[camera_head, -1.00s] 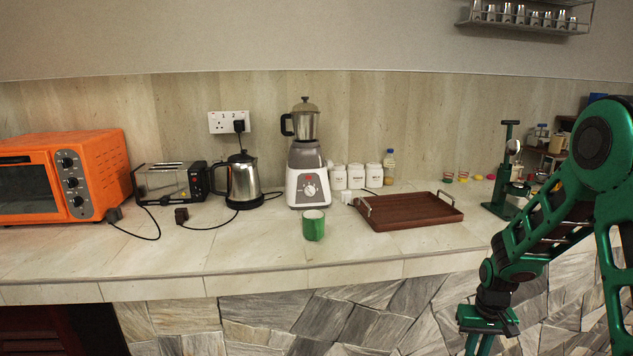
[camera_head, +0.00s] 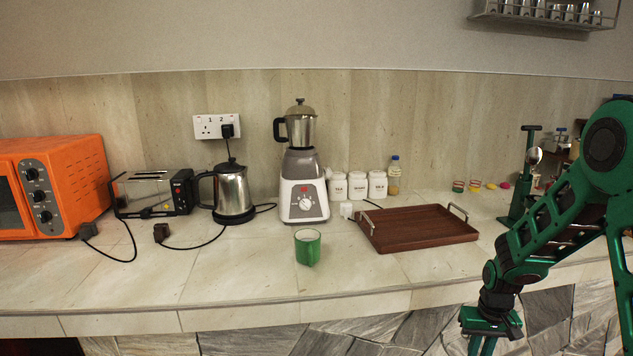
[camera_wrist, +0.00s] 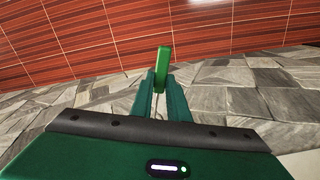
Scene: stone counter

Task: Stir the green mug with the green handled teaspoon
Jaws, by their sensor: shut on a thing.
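The green mug (camera_head: 307,247) stands upright on the stone counter, in front of the blender in the head view. Whether anything is inside it I cannot tell. My gripper (camera_head: 483,345) hangs low at the right, in front of the counter's edge and well apart from the mug; its fingertips run out of the head view. In the wrist view my gripper (camera_wrist: 161,100) is shut on the green-handled teaspoon, whose green handle (camera_wrist: 164,60) sticks out past the fingers. The rest of the spoon is hidden or too thin to make out.
A wooden tray (camera_head: 418,229) lies right of the mug. The blender (camera_head: 303,190), kettle (camera_head: 232,192), toaster (camera_head: 155,193) and orange oven (camera_head: 50,185) stand behind and left. The counter around the mug is clear. The counter's front edge (camera_head: 300,311) lies between gripper and mug.

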